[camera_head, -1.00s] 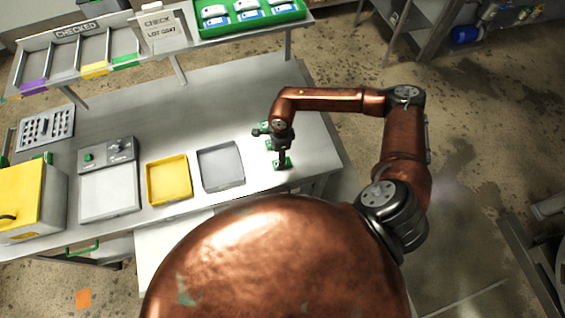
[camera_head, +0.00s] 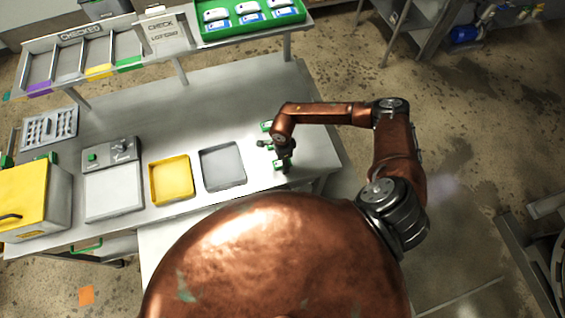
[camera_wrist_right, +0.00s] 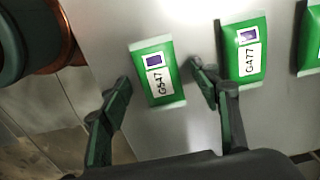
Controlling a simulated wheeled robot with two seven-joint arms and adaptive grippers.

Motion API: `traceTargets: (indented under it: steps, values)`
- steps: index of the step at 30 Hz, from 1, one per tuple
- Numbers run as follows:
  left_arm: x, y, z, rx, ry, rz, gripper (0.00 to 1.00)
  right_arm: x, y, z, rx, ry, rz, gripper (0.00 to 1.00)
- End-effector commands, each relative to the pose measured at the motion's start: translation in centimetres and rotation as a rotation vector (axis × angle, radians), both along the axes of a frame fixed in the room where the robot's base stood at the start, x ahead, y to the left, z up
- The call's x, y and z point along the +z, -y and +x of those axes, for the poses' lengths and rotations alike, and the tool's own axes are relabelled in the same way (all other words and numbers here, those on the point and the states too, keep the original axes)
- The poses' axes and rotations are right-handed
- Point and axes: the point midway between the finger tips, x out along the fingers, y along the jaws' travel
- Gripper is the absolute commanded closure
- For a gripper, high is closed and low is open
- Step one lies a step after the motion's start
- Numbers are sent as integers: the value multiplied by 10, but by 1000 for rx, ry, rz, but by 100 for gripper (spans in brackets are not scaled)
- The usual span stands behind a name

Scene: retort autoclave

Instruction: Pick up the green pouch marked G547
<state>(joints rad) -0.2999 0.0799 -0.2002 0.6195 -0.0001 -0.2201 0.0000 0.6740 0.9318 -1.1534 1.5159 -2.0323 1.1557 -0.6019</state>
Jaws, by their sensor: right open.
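The green pouch marked G547 (camera_wrist_right: 157,72) lies flat on the metal table in the right wrist view, with a white label and a purple square. My right gripper (camera_wrist_right: 160,85) is open, its two fingers on either side of the lower part of the pouch as seen from above. I cannot tell how far above the table the fingertips are. In the head view the right gripper (camera_head: 283,154) hangs over the table's right end, where green pouches (camera_head: 281,166) are partly hidden by it. My left gripper does not show.
Another green pouch marked G477 (camera_wrist_right: 244,50) lies close to the right finger, and a further pouch (camera_wrist_right: 309,40) is at the picture's edge. A grey tray (camera_head: 222,184) and a yellow tray (camera_head: 155,185) stand to the left. A shelf (camera_head: 183,75) stands behind.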

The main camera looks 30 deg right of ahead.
Motion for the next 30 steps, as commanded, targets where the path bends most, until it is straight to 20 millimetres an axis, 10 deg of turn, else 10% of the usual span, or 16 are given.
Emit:
traceTargets:
  steps: [13, 30]
  values:
    - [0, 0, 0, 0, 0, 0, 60, 1, 0, 0, -1, 0, 0, 73]
    - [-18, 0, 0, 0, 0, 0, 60, 27, 1, 2, 2, 5, 0, 73]
